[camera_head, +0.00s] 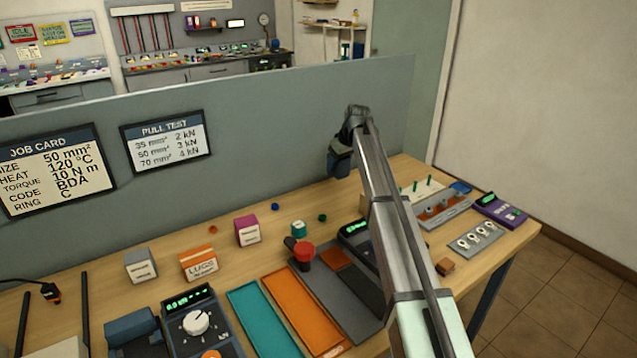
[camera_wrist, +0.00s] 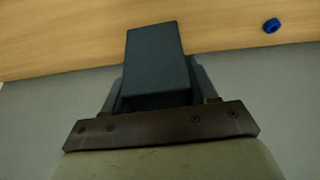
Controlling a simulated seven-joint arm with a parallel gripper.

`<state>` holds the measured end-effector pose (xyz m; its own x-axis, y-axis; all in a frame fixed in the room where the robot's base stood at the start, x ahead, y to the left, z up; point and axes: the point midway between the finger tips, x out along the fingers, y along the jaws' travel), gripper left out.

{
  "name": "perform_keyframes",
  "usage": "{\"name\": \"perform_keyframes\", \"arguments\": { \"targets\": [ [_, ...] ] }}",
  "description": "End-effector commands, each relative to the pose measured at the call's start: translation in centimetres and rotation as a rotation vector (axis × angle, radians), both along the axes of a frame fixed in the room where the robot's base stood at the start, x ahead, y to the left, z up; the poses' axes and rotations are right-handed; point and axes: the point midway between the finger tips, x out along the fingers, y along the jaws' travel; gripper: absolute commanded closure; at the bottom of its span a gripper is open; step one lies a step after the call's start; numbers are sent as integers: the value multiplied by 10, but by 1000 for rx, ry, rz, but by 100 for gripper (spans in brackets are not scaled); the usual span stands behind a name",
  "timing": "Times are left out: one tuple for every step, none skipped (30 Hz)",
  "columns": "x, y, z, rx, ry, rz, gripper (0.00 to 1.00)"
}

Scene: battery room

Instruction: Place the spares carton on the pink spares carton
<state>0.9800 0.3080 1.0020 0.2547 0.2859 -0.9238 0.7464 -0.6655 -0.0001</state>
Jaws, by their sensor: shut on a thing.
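The pink spares carton (camera_head: 247,231) stands on the bench left of centre, its top clear. My gripper (camera_head: 340,155) is up near the grey partition at the back of the bench, right of the pink carton and apart from it. It is shut on a dark blue box-shaped carton (camera_wrist: 153,62), which shows between the jaws in the wrist view. In the head view the held carton (camera_head: 339,166) is small and partly hidden by my gripper. I cannot read a label on it.
A grey carton (camera_head: 140,266) and an orange carton (camera_head: 198,263) stand left of the pink one. Small caps, one blue (camera_head: 275,206), lie nearby. Teal (camera_head: 262,318) and orange (camera_head: 303,311) trays lie in front. The partition (camera_head: 270,130) runs behind the bench.

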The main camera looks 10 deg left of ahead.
Motion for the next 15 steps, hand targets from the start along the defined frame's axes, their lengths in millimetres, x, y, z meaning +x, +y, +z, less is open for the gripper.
{"name": "perform_keyframes", "arguments": {
  "targets": [
    [0, 0, 4, 0, 0, 0, 80],
    [0, 1, 5, 0, 0, 1, 80],
    [-1, 3, 6, 0, 0, 3, 80],
    [-2, 5, 7, 0, 0, 5, 80],
    [-3, 9, 7, 0, 0, 10, 80],
    [-5, 15, 8, 0, 1, 17, 80],
    [-8, 22, 8, 0, 0, 24, 80],
    [-10, 29, 8, 0, 0, 31, 80],
    [-14, 40, 10, 0, 0, 43, 80],
    [-18, 50, 12, 1, 0, 54, 80],
    [-22, 61, 15, 1, -1, 66, 80],
    [-29, 75, 18, 0, -1, 82, 80],
    [-35, 87, 21, 1, -2, 96, 80],
    [-41, 98, 24, 1, -2, 109, 80],
    [-50, 113, 28, 1, -2, 126, 80]
  ]
}}
